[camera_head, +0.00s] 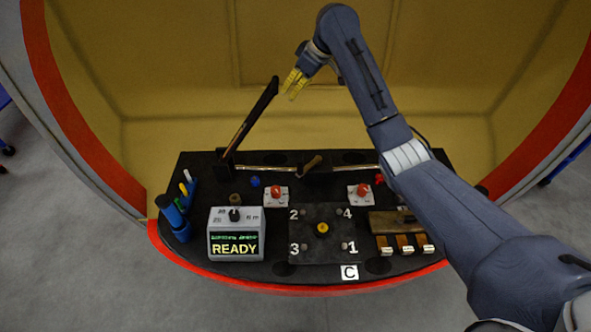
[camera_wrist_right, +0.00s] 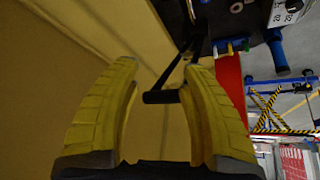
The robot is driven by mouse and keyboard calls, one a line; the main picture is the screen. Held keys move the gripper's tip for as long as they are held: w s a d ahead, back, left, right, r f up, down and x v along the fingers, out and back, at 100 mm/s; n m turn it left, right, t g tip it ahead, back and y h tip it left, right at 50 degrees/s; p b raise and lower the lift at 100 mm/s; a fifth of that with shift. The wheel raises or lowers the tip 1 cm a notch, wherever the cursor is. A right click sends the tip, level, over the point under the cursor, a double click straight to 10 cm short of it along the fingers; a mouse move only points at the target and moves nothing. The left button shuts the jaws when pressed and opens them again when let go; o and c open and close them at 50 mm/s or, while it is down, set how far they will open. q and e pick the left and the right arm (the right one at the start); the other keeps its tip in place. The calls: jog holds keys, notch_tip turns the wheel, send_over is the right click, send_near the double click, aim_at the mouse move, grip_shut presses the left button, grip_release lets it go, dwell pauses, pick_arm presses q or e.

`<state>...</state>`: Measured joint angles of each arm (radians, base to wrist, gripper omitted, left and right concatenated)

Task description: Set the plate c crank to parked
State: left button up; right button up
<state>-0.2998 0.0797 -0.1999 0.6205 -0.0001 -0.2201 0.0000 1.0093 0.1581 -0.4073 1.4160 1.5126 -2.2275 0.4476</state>
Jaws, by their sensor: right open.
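The crank (camera_head: 250,118) is a long black arm. It rises tilted from the left end of a silver shaft at the back of the dark table, its top leaning right. My right gripper (camera_head: 293,84) is open and empty, just right of the crank's top end. In the right wrist view, the crank's black handle (camera_wrist_right: 160,97) shows between the open fingers of my gripper (camera_wrist_right: 165,85); whether it touches a finger I cannot tell. My left gripper is not in view.
A grey box reading READY (camera_head: 235,235) stands at the front left, with blue cylinders (camera_head: 174,217) beside it. Two red knobs on white bases (camera_head: 276,193) (camera_head: 361,193) stand behind the plate. Wooden blocks (camera_head: 404,243) sit at the right. A yellow wall (camera_head: 180,80) curves behind.

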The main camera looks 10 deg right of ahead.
jog(key=n, duration=0.1)
jog(key=n+g+h, duration=0.4)
jog(key=n, duration=0.1)
send_over(300, 170)
jog(key=w, duration=0.1)
notch_tip(300, 170, down, 14)
jog(key=shift+w+a+f, duration=0.1)
jog(key=shift+w+f, duration=0.15)
jog(key=shift+f, duration=0.6)
jog(key=shift+s+d+f, duration=0.1)
jog(key=shift+d+f, duration=0.05)
jog(key=shift+f, duration=0.7)
jog(key=shift+s+d+f, duration=0.1)
jog(key=shift+d+f, duration=0.05)
jog(key=shift+f, duration=5.75)
grip_shut()
